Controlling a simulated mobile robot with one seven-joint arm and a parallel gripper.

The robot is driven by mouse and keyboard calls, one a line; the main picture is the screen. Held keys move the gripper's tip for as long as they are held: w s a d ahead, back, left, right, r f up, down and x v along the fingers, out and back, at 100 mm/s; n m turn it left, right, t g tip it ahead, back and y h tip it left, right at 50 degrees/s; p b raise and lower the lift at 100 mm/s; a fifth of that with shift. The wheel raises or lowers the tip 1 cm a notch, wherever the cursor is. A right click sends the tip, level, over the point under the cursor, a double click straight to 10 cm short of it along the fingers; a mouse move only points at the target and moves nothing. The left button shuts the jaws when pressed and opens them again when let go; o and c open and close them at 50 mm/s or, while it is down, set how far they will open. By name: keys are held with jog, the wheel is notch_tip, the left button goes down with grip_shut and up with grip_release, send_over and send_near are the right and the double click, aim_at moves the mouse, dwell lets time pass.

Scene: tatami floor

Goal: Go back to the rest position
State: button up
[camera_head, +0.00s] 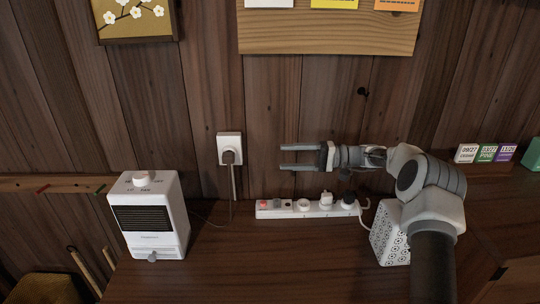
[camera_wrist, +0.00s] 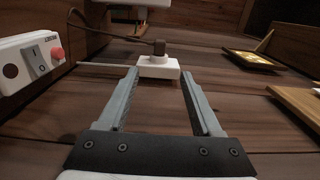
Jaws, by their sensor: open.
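My gripper (camera_head: 284,157) is open and empty in the head view. It points left, in front of the wooden wall and above the white power strip (camera_head: 296,214). In the wrist view my gripper (camera_wrist: 160,78) shows its two fingers spread apart with nothing between them. Beyond the fingertips is the white wall outlet (camera_wrist: 158,66) with a brown plug in it. The outlet (camera_head: 229,143) is left of my gripper in the head view, apart from the fingertips. The power strip (camera_wrist: 30,65) also shows at the left of the wrist view, with a red button and a rocker switch.
A white heater-like box (camera_head: 150,247) with a knob stands at the left of the dark tabletop (camera_head: 270,265). A white patterned box (camera_head: 388,245) stands beside my arm. Small label blocks (camera_head: 487,153) sit at the right. A wooden board (camera_head: 330,40) hangs above.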

jog(key=shift+d, duration=0.8)
jog(key=s+a+r+h, duration=0.2)
jog(key=s+r+h, duration=0.25)
jog(key=s, duration=0.35)
jog(key=s+a+r+h, duration=0.2)
jog(key=s+r+h, duration=0.3)
jog(key=s, duration=0.4)
jog(key=s+d+f+t+h, duration=0.1)
jog(key=s+d+t+h, duration=0.4)
jog(key=s, duration=0.6)
jog(key=s+d+t+h, duration=0.2)
jog(key=s+d+h, duration=0.2)
jog(key=s+d, duration=0.55)
notch_tip(320, 180, up, 15)
jog(key=s+a+p, duration=0.2)
jog(key=p, duration=1.3)
jog(key=shift+m+p, duration=0.3)
jog(key=shift+p, duration=0.05)
